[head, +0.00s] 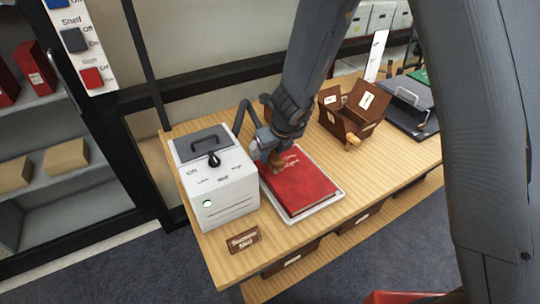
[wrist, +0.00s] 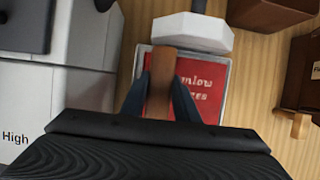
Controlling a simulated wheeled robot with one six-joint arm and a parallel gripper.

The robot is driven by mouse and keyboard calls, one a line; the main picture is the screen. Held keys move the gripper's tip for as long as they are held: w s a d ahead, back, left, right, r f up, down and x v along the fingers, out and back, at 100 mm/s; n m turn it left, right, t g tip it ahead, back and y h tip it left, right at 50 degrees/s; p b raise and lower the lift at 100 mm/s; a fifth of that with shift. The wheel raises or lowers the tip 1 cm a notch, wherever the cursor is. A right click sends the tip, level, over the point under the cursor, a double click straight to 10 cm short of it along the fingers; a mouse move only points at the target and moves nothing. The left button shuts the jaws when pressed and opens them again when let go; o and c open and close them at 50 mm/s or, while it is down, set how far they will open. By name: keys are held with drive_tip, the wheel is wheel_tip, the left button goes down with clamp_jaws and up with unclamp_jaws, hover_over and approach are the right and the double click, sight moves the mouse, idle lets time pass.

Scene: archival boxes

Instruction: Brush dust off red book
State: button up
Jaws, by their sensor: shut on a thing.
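The red book (head: 306,188) with light lettering lies closed on a white pad on the wooden table in the head view. Part of its cover also shows in the wrist view (wrist: 208,103). My gripper (head: 284,138) is over the book's far left part. In the wrist view my gripper (wrist: 163,82) is shut on a brown wooden handle (wrist: 161,68), which looks like the brush's. The bristles cannot be made out clearly, and I cannot tell whether they touch the cover.
A white machine (head: 218,188) with a dial stands left of the book. Its dark hose leads to a pale nozzle (head: 264,143) close to my gripper. An open brown box (head: 352,108) and a dark grey case (head: 410,108) stand to the right. A small sign (head: 243,240) is at the front edge.

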drive_tip(key=shift+r+p, duration=2.7)
drive_tip(key=shift+p, duration=0.55)
